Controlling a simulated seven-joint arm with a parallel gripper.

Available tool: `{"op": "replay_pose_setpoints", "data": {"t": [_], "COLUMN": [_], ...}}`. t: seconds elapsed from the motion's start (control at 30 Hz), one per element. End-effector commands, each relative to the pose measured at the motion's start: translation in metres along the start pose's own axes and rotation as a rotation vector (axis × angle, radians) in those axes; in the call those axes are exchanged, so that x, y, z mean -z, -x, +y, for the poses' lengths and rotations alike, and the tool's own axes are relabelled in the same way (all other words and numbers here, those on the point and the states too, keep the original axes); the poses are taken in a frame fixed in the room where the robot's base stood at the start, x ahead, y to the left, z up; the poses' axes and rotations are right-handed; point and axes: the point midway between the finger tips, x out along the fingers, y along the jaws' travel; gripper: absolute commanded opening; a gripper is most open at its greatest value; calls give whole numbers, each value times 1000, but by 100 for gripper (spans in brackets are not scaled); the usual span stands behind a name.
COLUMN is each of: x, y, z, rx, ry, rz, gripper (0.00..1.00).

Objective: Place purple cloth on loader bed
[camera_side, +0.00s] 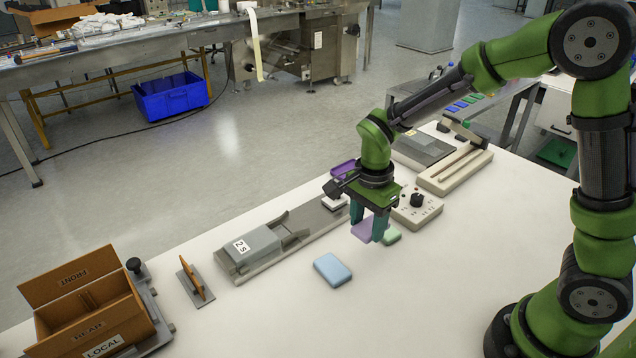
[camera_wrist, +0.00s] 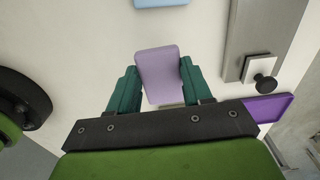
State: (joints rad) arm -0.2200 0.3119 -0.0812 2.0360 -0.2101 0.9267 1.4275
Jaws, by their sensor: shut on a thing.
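The purple cloth (camera_side: 364,228) is a pale purple folded pad held between the fingers of my gripper (camera_side: 371,225). In the wrist view, the cloth (camera_wrist: 160,72) sits between the two teal fingertips of my gripper (camera_wrist: 156,90), which are shut on its sides. It seems to be a little above the white table, though the gap is hard to judge. The loader bed appears to be the long grey track (camera_side: 298,238) left of my gripper; in the wrist view its grey strip (camera_wrist: 257,35) lies to the right. A white block with a black knob (camera_wrist: 263,78) is at its end.
A blue pad (camera_side: 333,270) and a green pad (camera_side: 391,236) lie on the white table near my gripper. A control box with a black knob (camera_side: 417,205) stands to the right. A grey cover marked "2 S" (camera_side: 250,249) sits over the track. A brown box (camera_side: 95,315) stands front left.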

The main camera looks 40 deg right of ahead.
Motion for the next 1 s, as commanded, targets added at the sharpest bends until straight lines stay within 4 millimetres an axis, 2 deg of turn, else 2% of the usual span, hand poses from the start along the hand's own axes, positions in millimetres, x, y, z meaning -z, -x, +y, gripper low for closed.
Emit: {"op": "replay_pose_setpoints", "data": {"t": [0.13, 0.4, 0.6, 0.73, 1.0], "x": [-3, -12, -17, -19, -21], "y": [-3, -10, -13, -14, -16], "z": [-22, -90, -130, -145, -159], "rx": [0, 1, 1, 0, 1], "ry": [-22, -20, -19, -18, -17], "rz": [1, 0, 0, 1, 0], "gripper": [22, 22, 22, 22, 22]}}
